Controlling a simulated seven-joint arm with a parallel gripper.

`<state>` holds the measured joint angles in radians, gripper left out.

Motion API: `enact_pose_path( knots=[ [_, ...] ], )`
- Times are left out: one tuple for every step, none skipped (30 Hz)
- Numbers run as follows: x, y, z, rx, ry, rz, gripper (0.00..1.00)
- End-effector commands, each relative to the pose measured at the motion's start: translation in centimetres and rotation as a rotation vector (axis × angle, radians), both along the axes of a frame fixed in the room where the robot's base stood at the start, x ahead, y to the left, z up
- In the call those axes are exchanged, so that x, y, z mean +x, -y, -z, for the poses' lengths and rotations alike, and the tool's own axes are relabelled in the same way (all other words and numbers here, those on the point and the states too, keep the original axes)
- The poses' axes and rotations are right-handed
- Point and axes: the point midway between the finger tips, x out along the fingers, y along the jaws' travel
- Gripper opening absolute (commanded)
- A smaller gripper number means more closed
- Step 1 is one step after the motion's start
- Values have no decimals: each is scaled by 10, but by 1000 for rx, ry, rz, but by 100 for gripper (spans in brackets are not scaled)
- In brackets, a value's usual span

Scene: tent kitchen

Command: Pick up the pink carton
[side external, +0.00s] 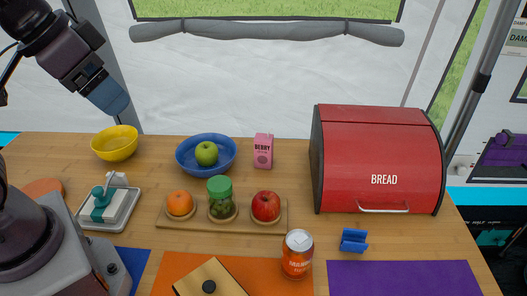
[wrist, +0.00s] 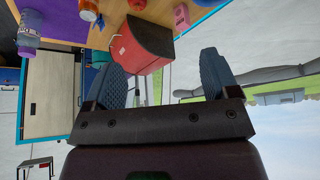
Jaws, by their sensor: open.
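The pink carton (side external: 263,151), labelled "BERRY", stands upright near the back edge of the wooden table, between the blue bowl and the red bread box. In the wrist view the pink carton (wrist: 182,17) is small, near the top edge. My gripper (side external: 115,104) is high at the upper left in the side external view, well above the table and far from the carton. In the wrist view my gripper (wrist: 162,62) shows two blue fingers spread apart, with nothing held between them.
The blue bowl (side external: 184,165) with a green apple stands left of the carton, and the red bread box (side external: 375,160) stands right. In front is a wooden board (side external: 240,221) with an orange, a jar and a red apple. A yellow bowl (side external: 115,145) is below my gripper.

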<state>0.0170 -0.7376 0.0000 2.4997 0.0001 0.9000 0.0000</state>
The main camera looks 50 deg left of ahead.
Motion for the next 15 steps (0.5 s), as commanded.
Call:
enact_pose_path(
  knots=[
    [2,3,7,0,-37,16,81],
    [3,5,12,-2,-63,25,81],
    [6,7,20,-3,-103,38,81],
    [8,9,26,-4,-136,47,81],
    [12,10,32,2,-170,58,81],
    [17,10,41,23,-219,77,81],
    [21,9,47,44,-255,92,81],
    [25,7,54,70,-292,108,81],
    [31,4,63,112,-338,133,81],
    [35,1,69,146,-372,152,81],
    [39,-2,76,183,-405,172,81],
    [46,-7,85,236,-448,200,81],
    [50,-10,91,279,-480,223,81],
    [55,-15,98,324,-511,246,81],
    [62,-20,106,386,-551,280,81]
  ],
)
